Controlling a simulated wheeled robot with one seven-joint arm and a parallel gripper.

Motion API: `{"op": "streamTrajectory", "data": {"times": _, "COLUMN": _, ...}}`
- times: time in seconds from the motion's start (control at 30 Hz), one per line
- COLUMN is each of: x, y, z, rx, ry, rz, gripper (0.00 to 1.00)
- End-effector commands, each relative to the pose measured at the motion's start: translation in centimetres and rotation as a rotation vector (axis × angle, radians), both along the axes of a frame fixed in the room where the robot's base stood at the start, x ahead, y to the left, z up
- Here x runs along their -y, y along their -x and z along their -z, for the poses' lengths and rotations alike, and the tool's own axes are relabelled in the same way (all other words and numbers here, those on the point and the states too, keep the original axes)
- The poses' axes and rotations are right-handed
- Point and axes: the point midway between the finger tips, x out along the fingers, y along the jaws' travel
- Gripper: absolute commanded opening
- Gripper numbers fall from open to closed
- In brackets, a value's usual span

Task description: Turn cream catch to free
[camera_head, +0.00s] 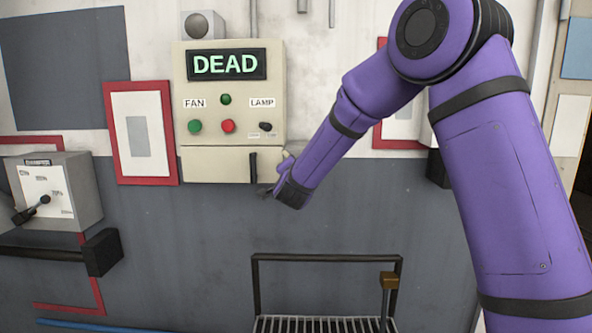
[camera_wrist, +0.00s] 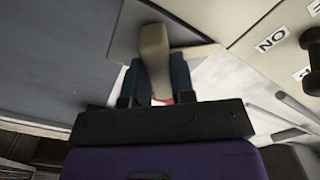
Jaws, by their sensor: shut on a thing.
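The cream catch (camera_wrist: 153,50) shows in the wrist view as a short, pale lever in front of a grey plate. My gripper (camera_wrist: 155,82) is shut on it, with one dark finger on each side of its lower part. In the head view my gripper (camera_head: 268,191) is at the wall, just below and right of the cream control box. The catch cannot be made out there. No mark reading "free" is legible, so I cannot tell which position the catch is in.
The cream control box (camera_head: 230,137) carries a display reading DEAD (camera_head: 226,65), buttons and a dark vertical handle (camera_head: 253,167) close to my gripper. A grey lever box (camera_head: 62,190) is at left. A black-framed rack (camera_head: 325,257) stands below.

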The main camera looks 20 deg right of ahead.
Motion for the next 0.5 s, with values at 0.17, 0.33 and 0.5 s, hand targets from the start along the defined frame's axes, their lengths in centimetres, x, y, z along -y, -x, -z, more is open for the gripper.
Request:
{"op": "streamTrajectory", "data": {"times": 0.17, "x": 0.06, "y": 0.02, "z": 0.05, "rx": 0.051, "ry": -0.159, "rz": 0.001, "gripper": 0.00}}
{"op": "streamTrajectory", "data": {"times": 0.33, "x": 0.07, "y": 0.02, "z": 0.09, "rx": 0.100, "ry": -0.309, "rz": 0.001, "gripper": 0.00}}
{"op": "streamTrajectory", "data": {"times": 0.5, "x": 0.07, "y": 0.02, "z": 0.12, "rx": 0.143, "ry": -0.442, "rz": 0.001, "gripper": 0.00}}
